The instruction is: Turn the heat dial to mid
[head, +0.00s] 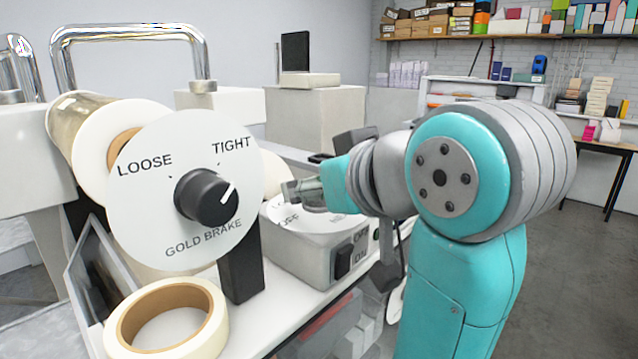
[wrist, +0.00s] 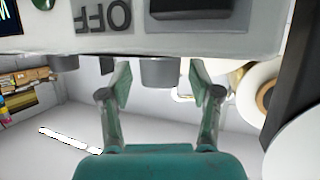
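My gripper (head: 291,192) reaches left over the top of a light grey machine box (head: 305,248). In the upside-down wrist view, my gripper's fingers (wrist: 161,83) are open, one on each side of a grey cylindrical knob (wrist: 158,71), with small gaps. I cannot read a heat label or see a pointer.
A large dial plate marked GOLD BRAKE, LOOSE and TIGHT carries a black knob (head: 206,196) left of my gripper. The box has a black rocker switch (head: 344,261) with OFF/ON lettering. A tape roll (head: 212,318) lies in front. Open floor is at right.

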